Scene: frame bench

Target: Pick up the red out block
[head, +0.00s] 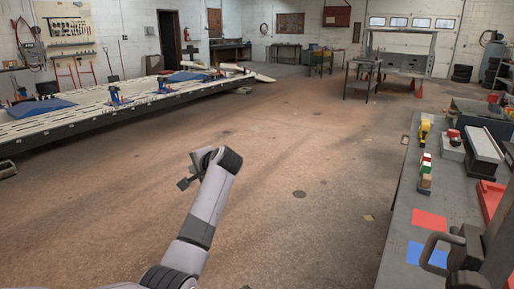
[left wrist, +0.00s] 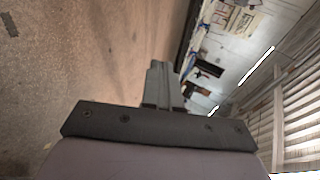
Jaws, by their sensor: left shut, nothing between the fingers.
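A small group of coloured blocks stands on the grey bench (head: 398,232) at the right of the head view. My left gripper (head: 183,184) is in mid-air over the open floor, far left of the bench. Its fingers also show closed together and empty in the left wrist view (left wrist: 160,80). My right gripper is not seen.
A red square (head: 429,219) and a blue square (head: 427,256) lie on the bench. A yellow tool (head: 424,129), a red-topped item (head: 453,134) and a red tray (head: 491,198) are there too. A dark looped fixture (head: 465,255) stands at the near right. The floor between is clear.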

